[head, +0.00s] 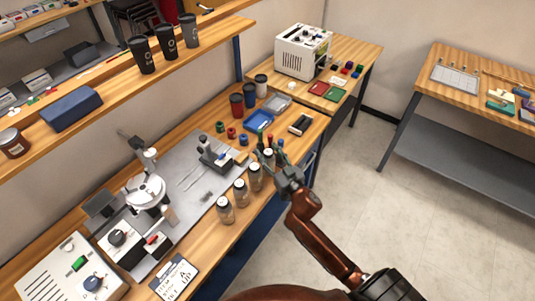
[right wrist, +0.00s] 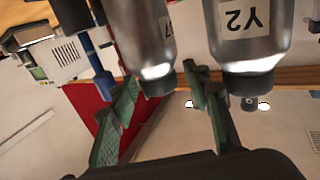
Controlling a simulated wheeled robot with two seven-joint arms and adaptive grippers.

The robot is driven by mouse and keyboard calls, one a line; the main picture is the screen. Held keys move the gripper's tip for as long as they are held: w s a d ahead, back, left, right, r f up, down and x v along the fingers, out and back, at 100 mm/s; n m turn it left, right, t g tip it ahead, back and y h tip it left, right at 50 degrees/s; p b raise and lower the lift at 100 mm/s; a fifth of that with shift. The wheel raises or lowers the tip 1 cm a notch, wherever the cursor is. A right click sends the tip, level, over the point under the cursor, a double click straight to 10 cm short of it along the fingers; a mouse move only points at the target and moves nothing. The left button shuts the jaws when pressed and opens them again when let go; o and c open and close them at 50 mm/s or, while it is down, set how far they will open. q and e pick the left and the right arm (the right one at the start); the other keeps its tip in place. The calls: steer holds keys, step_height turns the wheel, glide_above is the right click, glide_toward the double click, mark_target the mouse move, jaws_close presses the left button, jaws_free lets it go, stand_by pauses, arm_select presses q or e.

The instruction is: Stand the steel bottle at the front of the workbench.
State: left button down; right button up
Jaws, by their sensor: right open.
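Several steel bottles with black caps and white labels stand upright in a row along the front edge of the workbench (head: 208,247); the nearest is a steel bottle (head: 225,211). My right gripper (head: 270,155) is open at the far end of the row, by the farthest bottle, which its fingers partly hide. In the right wrist view, a steel bottle (right wrist: 140,30) shows upside down between the open fingers (right wrist: 165,100), its label partly cut off. A bottle labelled Y2 (right wrist: 250,45) is beside it, outside the fingers. I cannot tell whether any finger touches a bottle.
A blue tray (head: 258,121), cups and coloured small parts are behind the gripper. A clipboard (head: 174,278) lies at the near front edge. A shelf (head: 110,90) overhangs the back.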

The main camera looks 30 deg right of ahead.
steer(key=shift+r, duration=0.1)
steer(key=s+p, duration=0.1)
steer(key=s, duration=1.1)
steer(key=shift+a, duration=0.3)
